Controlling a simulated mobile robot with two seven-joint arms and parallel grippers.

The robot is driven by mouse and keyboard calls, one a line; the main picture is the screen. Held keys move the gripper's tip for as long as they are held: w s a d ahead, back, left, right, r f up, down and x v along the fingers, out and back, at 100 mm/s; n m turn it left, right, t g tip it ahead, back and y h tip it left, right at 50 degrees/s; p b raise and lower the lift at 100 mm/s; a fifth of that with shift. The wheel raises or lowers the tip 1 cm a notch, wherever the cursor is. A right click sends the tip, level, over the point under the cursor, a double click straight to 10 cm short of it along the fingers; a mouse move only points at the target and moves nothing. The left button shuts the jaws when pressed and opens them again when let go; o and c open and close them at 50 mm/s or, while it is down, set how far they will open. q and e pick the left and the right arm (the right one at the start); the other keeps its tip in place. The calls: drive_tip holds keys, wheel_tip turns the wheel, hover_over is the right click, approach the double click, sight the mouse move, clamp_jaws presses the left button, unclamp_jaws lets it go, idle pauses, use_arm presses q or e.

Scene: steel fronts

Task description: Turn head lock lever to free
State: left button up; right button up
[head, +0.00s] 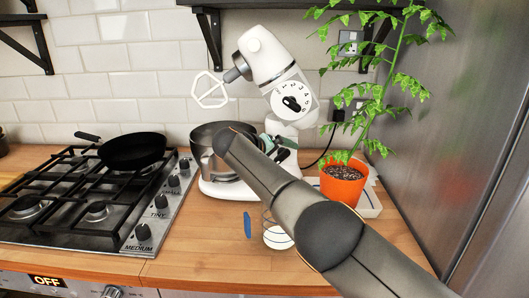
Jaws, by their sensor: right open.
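The white stand mixer (265,55) stands on the wooden counter with its head tilted up. A flat white beater (209,91) hangs from the head above the steel bowl (205,135). The numbered dial (291,101) faces me. I cannot make out the head lock lever; the mixer's neck and base are partly hidden by my right arm. My right gripper (277,142) is open, at the mixer's neck below the dial, mostly behind my own forearm. Whether it touches the mixer or lever, I cannot tell. My left gripper is not in view.
A potted plant (343,184) stands close on the right, on a light tray, beside a steel panel (455,110). A glass with white contents (276,237) and a blue item (247,226) are in front. The gas hob (95,205) with a pan (133,150) is left.

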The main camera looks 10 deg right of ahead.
drive_tip(key=v, duration=1.2)
